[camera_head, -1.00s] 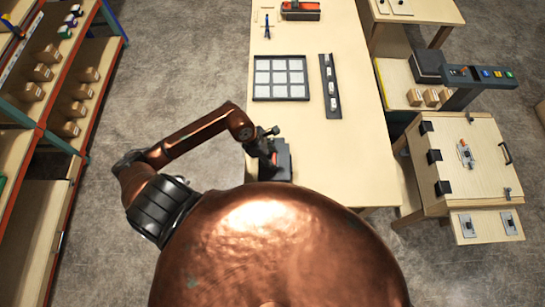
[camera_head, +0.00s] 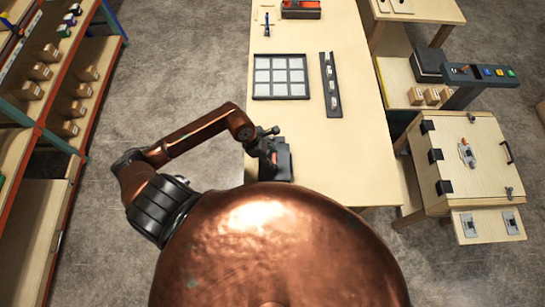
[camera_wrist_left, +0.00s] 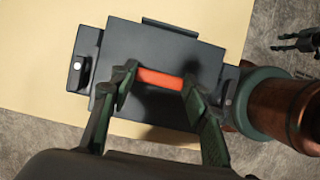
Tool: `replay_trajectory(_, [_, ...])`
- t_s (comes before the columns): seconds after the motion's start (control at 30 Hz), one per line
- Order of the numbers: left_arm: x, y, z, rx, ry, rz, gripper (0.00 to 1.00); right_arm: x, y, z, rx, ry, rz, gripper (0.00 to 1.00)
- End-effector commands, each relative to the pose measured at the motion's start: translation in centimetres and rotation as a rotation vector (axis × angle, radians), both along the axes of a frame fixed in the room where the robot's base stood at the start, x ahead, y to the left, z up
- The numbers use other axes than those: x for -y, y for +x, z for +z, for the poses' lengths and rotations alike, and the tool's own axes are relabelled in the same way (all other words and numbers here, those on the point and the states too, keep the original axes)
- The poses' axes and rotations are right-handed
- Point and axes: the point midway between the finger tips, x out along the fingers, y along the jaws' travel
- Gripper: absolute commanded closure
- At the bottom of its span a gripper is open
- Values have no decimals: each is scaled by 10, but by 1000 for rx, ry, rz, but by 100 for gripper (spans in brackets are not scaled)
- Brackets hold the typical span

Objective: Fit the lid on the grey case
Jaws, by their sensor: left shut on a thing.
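My left gripper (camera_wrist_left: 160,88) is shut on the orange handle (camera_wrist_left: 160,78) of a dark flat lid (camera_wrist_left: 140,50), near the front left corner of the table. In the head view my left gripper (camera_head: 273,152) hides part of the dark lid (camera_head: 283,165). Whether the lid touches the case all round, I cannot tell. A dark pronged shape at the wrist view's right edge may be my right gripper (camera_wrist_left: 290,42).
A tray with pale square cells (camera_head: 281,77) and a dark strip with pale pieces (camera_head: 331,85) lie farther back on the table (camera_head: 355,150). A red-and-dark box (camera_head: 300,10) stands at the far end. A hinged wooden panel (camera_head: 470,180) stands to the right. The table's middle right is clear.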

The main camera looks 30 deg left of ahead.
Motion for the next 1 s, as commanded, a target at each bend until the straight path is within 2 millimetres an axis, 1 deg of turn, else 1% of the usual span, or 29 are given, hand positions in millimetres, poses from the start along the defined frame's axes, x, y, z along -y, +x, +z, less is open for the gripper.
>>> replay_trajectory(0.5, [0,0,-6,0,0,0,84,0,0,-6,0,0,0,57])
replay_trajectory(0.7, [0,0,-6,1,0,0,84,-3,0,-6,1,3,-1,57])
replay_trajectory(0.73, [0,0,-6,1,0,0,56,-3,0,-6,1,3,-1,57])
replay_trajectory(1.0, [0,0,-6,0,0,0,38,-6,1,-6,0,6,-1,57])
